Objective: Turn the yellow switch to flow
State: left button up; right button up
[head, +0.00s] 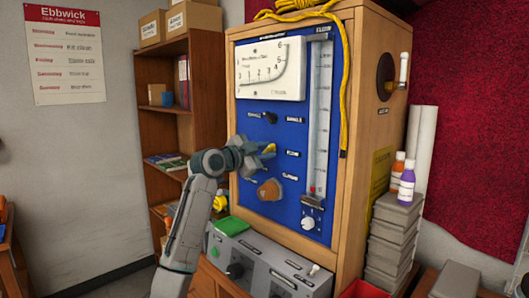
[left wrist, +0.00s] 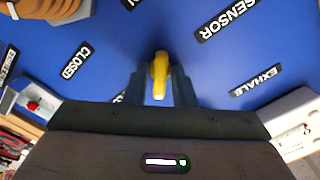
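The yellow switch (head: 270,148) is on the blue panel (head: 262,205), with its lever partly hidden by my left gripper (head: 264,154) in the head view. In the left wrist view the yellow switch (left wrist: 160,72) stands between the two dark fingers of my left gripper (left wrist: 160,88), which look closed on its sides. A FLOW label (head: 293,153) is just right of the gripper in the head view. My right gripper is out of view.
A brown knob (head: 269,190) is below the switch, and a gauge (head: 271,69) and a flow tube (head: 317,115) are above and right. A grey control box (head: 265,268) with a green item (head: 230,226) stands below the panel. A bookshelf (head: 165,120) is behind left.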

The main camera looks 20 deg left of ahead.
aim_at(266, 151)
pick_arm(q)
jog(key=shift+o, duration=0.6)
